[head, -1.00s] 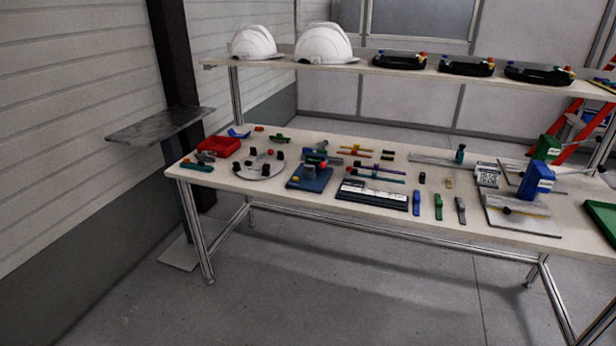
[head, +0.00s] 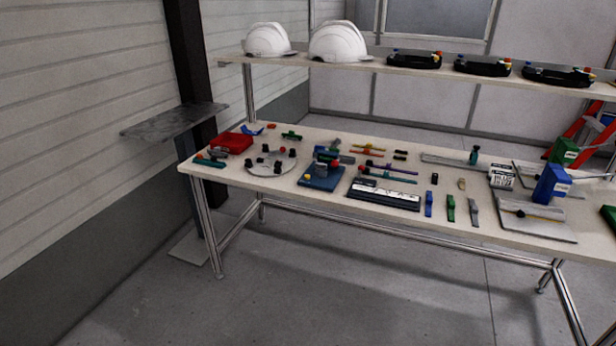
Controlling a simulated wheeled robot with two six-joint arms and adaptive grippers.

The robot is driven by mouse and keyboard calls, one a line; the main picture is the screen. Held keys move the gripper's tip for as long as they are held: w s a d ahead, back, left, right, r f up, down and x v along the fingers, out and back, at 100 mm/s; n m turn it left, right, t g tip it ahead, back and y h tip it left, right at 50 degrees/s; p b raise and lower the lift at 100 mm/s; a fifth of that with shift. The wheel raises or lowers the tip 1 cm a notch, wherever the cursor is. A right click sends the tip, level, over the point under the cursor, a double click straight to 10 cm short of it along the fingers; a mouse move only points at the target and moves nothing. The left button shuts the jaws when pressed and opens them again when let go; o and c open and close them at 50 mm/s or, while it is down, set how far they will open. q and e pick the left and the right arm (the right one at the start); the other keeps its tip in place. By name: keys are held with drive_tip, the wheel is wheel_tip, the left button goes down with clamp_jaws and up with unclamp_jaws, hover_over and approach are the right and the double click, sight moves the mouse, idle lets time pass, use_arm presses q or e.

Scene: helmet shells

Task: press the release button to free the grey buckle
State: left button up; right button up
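Several small parts lie on the workbench (head: 400,222), and I cannot tell for sure which one is the grey buckle. A grey piece (head: 474,211) lies at the front of the bench, right of a green piece (head: 451,208) and a blue piece (head: 429,203). A blue block fixture (head: 321,178) with grey, red and yellow parts on it stands left of the middle. No release button can be made out for certain at this distance. Neither gripper is in view.
A shelf (head: 430,73) above the bench holds two white helmets (head: 338,41) and several black trays (head: 414,59). A red bin (head: 232,142) is at the bench's left end. A grey side plate (head: 175,121) juts out at left. Floor (head: 370,290) in front is clear.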

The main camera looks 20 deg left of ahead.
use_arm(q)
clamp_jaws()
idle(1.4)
